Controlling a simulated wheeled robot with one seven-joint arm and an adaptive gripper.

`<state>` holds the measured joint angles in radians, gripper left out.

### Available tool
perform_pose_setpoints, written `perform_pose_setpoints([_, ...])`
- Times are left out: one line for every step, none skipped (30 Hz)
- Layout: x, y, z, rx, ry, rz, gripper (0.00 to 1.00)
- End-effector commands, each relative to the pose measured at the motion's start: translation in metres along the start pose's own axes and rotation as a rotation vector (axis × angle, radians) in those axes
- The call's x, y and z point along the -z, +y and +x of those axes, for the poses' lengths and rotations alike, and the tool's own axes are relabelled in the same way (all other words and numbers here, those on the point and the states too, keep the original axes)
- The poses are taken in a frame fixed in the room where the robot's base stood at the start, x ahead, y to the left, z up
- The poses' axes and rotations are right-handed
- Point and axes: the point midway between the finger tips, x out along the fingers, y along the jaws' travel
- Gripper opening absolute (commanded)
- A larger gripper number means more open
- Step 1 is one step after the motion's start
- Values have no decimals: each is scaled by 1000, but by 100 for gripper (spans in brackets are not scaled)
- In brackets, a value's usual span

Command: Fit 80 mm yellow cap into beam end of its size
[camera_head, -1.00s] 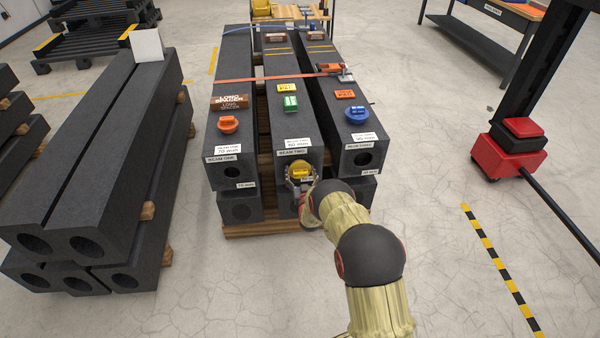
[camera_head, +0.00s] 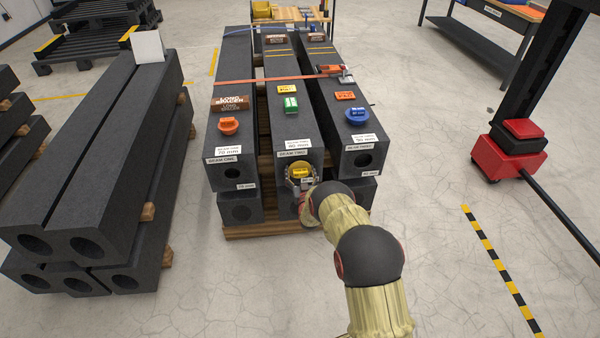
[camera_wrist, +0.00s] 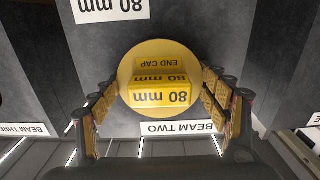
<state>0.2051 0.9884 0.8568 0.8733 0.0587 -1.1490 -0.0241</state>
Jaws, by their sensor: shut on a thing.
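The yellow cap (camera_wrist: 158,62), marked 80 mm END CAP, is between the two fingers of my gripper (camera_wrist: 160,95), which is shut on it. In the head view the yellow cap (camera_head: 300,170) is at the near end of the middle beam (camera_head: 292,130), labelled BEAM TWO, 80 mm. In the wrist view, which is upside down, the cap's round face lies over the beam's end face and hides its hole. I cannot tell how deep the cap sits, or whether a gap remains. My gripper (camera_head: 301,182) is in front of that end.
An orange cap (camera_head: 229,125) lies on the left beam, labelled 70 mm, and a blue cap (camera_head: 357,115) on the right beam. Both have open end holes.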

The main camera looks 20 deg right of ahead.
Motion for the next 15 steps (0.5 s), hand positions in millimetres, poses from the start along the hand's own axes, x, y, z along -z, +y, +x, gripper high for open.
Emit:
perform_pose_setpoints([2, 0, 2, 0, 2, 0, 49])
perform_pose_setpoints([2, 0, 2, 0, 2, 0, 49])
perform_pose_setpoints([2, 0, 1, 0, 2, 0, 49])
perform_pose_setpoints([2, 0, 1, 0, 2, 0, 49])
perform_pose_setpoints([2, 0, 1, 0, 2, 0, 49])
perform_pose_setpoints([2, 0, 0, 0, 2, 0, 49])
perform_pose_setpoints([2, 0, -1, 0, 2, 0, 49])
perform_pose_setpoints([2, 0, -2, 0, 2, 0, 49])
perform_pose_setpoints([2, 0, -3, 0, 2, 0, 49])
perform_pose_setpoints([2, 0, -4, 0, 2, 0, 49])
perform_pose_setpoints([2, 0, -5, 0, 2, 0, 49])
perform_pose_setpoints([2, 0, -7, 0, 2, 0, 49])
perform_pose_setpoints([2, 0, -8, 0, 2, 0, 49])
perform_pose_setpoints([2, 0, -9, 0, 2, 0, 49])
perform_pose_setpoints([1, 0, -10, 0, 2, 0, 49])
